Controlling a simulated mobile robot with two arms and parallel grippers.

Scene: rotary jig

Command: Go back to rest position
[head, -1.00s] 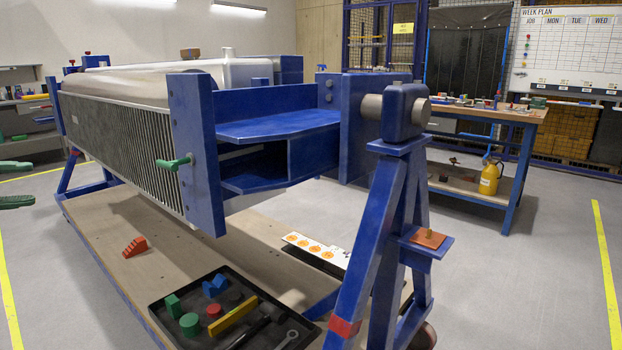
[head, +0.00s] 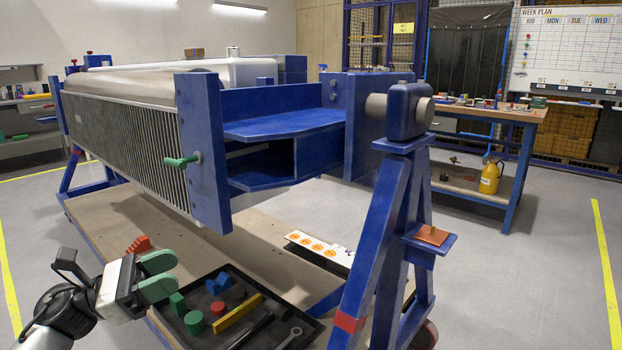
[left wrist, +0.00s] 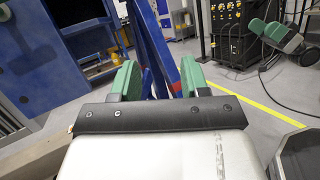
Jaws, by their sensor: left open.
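My left gripper (head: 166,275) is at the lower left of the head view, above the near left edge of the jig's base board. Its two green fingers are apart with nothing between them. It also shows in the left wrist view (left wrist: 160,80), open and empty. A green and grey part at the upper right of the left wrist view looks like my right gripper (left wrist: 283,35); its jaws cannot be made out. The blue rotary jig (head: 208,150) stands beyond my left gripper, its green handle (head: 182,160) apart from the fingers.
A black tray (head: 262,340) with blocks and tools lies just right of my left gripper. An orange stepped block (head: 138,245) sits on the base board (head: 215,250) behind it. The jig's blue stand (head: 385,240) rises at centre right. Open floor (head: 520,270) lies further right.

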